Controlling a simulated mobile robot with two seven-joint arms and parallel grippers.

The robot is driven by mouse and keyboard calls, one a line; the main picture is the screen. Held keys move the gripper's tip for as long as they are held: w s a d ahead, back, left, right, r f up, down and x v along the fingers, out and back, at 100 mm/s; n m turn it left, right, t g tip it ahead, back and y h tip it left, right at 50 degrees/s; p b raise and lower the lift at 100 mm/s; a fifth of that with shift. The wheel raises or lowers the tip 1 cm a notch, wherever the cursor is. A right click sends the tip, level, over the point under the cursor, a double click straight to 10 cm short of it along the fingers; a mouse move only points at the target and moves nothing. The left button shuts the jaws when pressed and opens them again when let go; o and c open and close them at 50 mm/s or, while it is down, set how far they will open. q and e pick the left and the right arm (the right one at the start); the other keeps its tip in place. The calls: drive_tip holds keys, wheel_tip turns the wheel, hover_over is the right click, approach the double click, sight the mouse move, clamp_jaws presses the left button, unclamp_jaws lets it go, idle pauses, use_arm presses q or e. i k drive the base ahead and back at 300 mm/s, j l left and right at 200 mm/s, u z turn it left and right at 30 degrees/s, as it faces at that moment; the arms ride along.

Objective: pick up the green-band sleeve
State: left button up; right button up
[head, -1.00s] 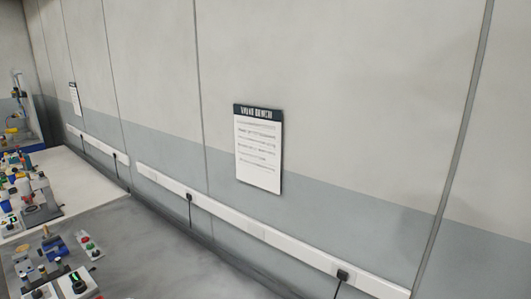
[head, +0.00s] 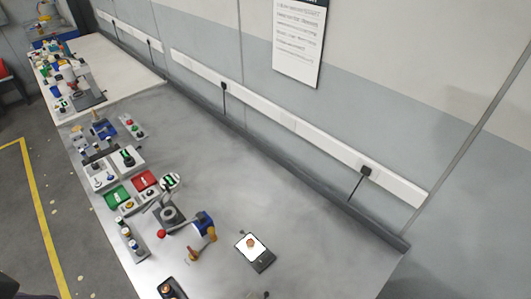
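I cannot make out a green-band sleeve for certain. Several small parts stand on the near grey bench (head: 290,190) in the head view, too small to identify. A row of small upright pieces stands in a grey holder (head: 132,240) at the bench's left edge. A green tray (head: 117,196) and a red tray (head: 144,180) lie behind it, each with something small in it. Neither of my grippers shows in the head view.
A press-like fixture with a blue part (head: 203,224) stands on the bench, beside a dark device with a lit screen (head: 254,250). The bench's right half is clear. A white bench (head: 120,72) stands beyond. A yellow floor line (head: 42,215) runs at left.

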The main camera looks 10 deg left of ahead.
sight(250, 243)
drive_tip(key=u, duration=0.35)
drive_tip(key=i+j+z, duration=0.1)
drive_tip(key=k+l+u, duration=0.1)
drive_tip(key=l+u, duration=0.4)
drive_tip(key=l, duration=0.5)
drive_tip(key=l+u, duration=0.45)
drive_tip(key=l, duration=0.5)
